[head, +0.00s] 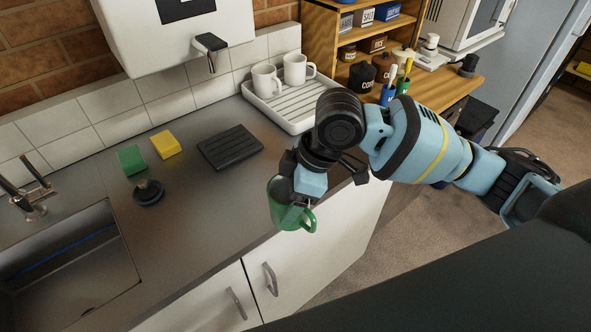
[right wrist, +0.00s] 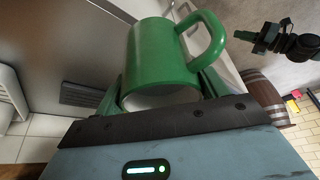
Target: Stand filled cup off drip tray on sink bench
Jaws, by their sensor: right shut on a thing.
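The green cup (head: 281,207) is held by my right gripper (head: 297,198) near the front edge of the sink bench (head: 200,235). It looks roughly upright, with its handle toward the lower right. I cannot tell whether it touches the bench. In the right wrist view the cup (right wrist: 160,55) sits between the two fingers, and part of its pale inside shows, but no contents can be made out. The black ridged drip tray (head: 230,147) lies empty on the bench below the white dispenser's tap (head: 211,45).
A white rack (head: 262,98) with two white mugs stands behind my right arm. A green sponge (head: 131,159), a yellow sponge (head: 165,144) and a black sink plug (head: 148,192) lie left of the drip tray. The sink (head: 70,265) is at the left. Bare bench lies between.

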